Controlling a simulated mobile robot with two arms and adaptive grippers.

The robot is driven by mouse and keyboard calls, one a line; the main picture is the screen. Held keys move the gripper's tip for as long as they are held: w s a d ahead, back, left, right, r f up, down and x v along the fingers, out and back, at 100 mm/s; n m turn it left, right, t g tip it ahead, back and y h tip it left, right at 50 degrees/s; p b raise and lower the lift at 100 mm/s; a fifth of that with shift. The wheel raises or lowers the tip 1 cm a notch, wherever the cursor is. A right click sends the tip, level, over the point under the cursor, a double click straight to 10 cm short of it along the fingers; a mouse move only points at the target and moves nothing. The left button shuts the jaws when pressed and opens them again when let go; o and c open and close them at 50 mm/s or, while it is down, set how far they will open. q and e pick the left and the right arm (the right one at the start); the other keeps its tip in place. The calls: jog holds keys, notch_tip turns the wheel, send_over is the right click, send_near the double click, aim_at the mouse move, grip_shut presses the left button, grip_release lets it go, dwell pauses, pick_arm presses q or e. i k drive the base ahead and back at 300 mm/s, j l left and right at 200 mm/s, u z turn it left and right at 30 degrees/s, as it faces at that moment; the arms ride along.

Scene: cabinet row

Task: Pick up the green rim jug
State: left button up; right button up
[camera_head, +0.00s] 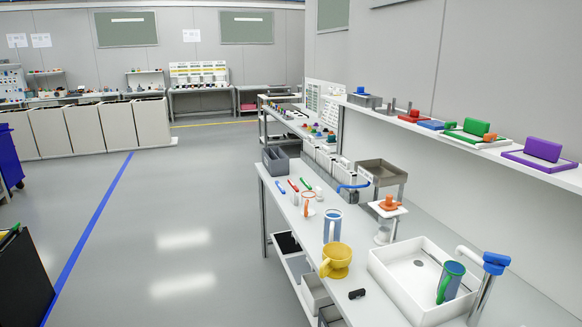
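The green rim jug (451,283) has a blue body with a green rim and a green handle on its left side. It stands, slightly tilted, inside the white sink basin (394,283) at the lower right of the head view. The tap with a blue top (495,263) is just to its right. Neither my left nor my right gripper is in view, and nothing is seen holding the jug.
A yellow cup (336,262), a blue jug (332,228) and a small black object (357,294) are on the counter left of the basin. An orange-topped dispenser (387,216) stands behind it. A shelf (450,134) runs above. The floor at left is open.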

aim_at(453, 273)
jog(key=z, duration=0.7)
jog(key=i+j+z, duration=0.3)
jog(key=j, duration=0.15)
jog(key=i+j+z, duration=0.1)
jog(key=j+z, duration=0.25)
jog(key=i+j+z, duration=0.1)
jog(key=j+z, duration=0.2)
jog(key=j, duration=0.35)
jog(key=j+z, duration=0.3)
jog(key=j, duration=0.25)
